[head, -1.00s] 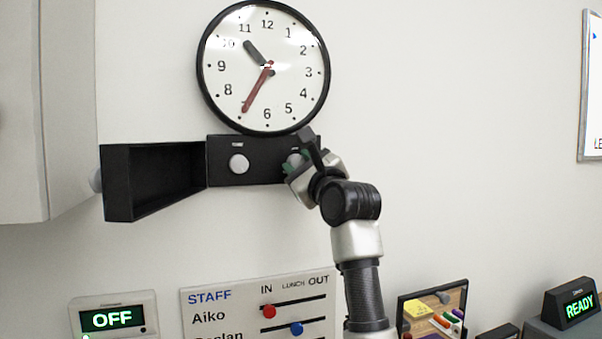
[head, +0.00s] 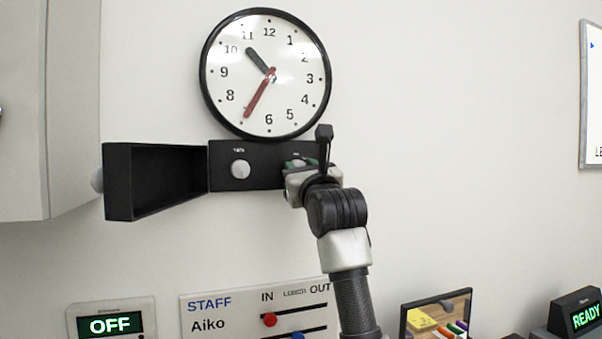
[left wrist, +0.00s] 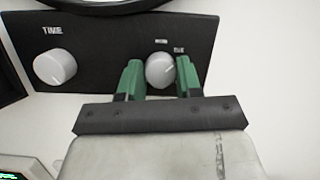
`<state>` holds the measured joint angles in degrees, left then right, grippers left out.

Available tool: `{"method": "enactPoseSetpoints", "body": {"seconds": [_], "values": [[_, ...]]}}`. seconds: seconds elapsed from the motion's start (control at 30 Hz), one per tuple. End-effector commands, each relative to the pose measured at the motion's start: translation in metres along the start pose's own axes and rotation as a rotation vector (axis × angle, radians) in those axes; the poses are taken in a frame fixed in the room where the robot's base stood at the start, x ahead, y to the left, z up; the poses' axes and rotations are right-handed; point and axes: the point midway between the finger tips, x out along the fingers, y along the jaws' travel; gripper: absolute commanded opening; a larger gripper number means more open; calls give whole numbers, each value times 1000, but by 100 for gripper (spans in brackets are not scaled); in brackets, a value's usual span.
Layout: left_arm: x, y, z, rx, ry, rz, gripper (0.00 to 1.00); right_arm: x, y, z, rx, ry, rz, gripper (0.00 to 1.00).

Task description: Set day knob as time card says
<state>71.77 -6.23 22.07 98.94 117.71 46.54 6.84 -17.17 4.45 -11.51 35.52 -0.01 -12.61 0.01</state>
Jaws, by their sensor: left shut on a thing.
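Below the wall clock (head: 265,73) is a black knob panel (head: 262,180). In the left wrist view, its right knob, the day knob (left wrist: 160,72), is a round white knob with a pointer line slanting up and right. Small labels, seemingly MON and TUE, stand above it and at its upper right. My left gripper (head: 302,163) is at this knob, its green fingers (left wrist: 158,64) shut on its two sides. In the head view my gripper mostly hides the knob. The left knob (head: 240,169) is labelled TIME. I cannot make out a time card. My right gripper is not in view.
An open black cover (head: 150,152) juts out left of the panel, beside a pale cabinet (head: 45,110). Below are an OFF display (head: 111,325), a STAFF board (head: 230,327) and a framed pinboard (head: 437,318). A READY display (head: 586,316) stands at right. The wall right of the panel is clear.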

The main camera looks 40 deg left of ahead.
Motion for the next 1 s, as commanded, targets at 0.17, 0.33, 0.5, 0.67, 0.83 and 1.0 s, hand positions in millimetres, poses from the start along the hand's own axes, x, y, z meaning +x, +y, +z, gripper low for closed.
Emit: {"method": "enactPoseSetpoints", "body": {"seconds": [0.17,0.33,0.5,0.67,0.83,1.0], "values": [[0,0,0,-1,0,-1,11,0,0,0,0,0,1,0],[0,0,0,-2,0,-1,42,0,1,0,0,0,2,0],[0,0,0,-2,0,-1,60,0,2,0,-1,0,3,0],[0,0,0,-2,0,0,60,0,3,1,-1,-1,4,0],[-9,0,-2,-2,0,-1,60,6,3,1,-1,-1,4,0],[-40,0,-5,-4,0,-3,60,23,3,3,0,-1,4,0]]}}
